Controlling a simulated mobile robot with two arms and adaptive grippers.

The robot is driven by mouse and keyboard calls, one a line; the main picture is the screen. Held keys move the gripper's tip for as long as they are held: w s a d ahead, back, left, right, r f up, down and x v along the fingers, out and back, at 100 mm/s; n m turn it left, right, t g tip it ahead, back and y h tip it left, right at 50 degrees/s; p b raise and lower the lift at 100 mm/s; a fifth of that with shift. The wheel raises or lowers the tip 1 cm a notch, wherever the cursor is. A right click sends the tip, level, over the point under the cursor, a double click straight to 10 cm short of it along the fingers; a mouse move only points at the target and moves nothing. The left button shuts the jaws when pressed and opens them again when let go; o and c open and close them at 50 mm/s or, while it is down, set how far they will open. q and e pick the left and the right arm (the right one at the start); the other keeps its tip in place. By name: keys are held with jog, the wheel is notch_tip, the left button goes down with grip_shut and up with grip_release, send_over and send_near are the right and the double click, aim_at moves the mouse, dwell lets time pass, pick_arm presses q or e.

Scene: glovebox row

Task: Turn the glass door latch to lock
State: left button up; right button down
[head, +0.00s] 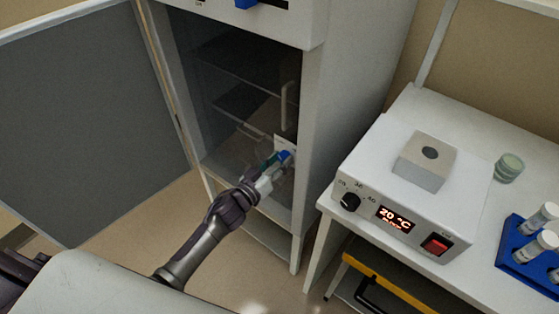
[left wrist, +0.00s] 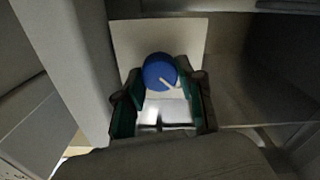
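The glass door latch is a blue round knob (head: 285,155) on a pale plate at the right side of the cabinet's glass door (head: 232,85). In the left wrist view the knob (left wrist: 159,70) faces me, with a pale pointer mark slanting to its lower right, on the white plate (left wrist: 125,42). My left gripper (head: 276,162) is at the knob. In the left wrist view its two green-padded fingers (left wrist: 160,90) stand on either side of the knob, apart, with narrow gaps; contact is not visible. My right gripper is not in view.
The cabinet's grey outer door (head: 85,125) stands swung open to the left. A vertical handle (head: 289,105) is above the latch. On the right, a white bench (head: 480,215) holds a heater unit (head: 385,215), a small glass jar (head: 508,168) and a blue tube rack (head: 515,255).

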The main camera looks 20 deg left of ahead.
pick_arm(q)
jog(key=shift+c, duration=0.9)
jog(key=shift+m, duration=0.3)
jog(key=m, duration=0.3)
jog(key=shift+m, duration=0.3)
jog(key=m, duration=0.4)
jog(key=shift+m+b, duration=0.3)
jog(key=shift+b, duration=0.1)
jog(key=m+b, duration=0.1)
jog(key=m, duration=0.3)
jog(key=shift+m, duration=0.3)
jog(key=shift+d+f+m+b, duration=0.1)
jog(key=shift+m+b, duration=0.4)
jog(key=shift+m, duration=1.8)
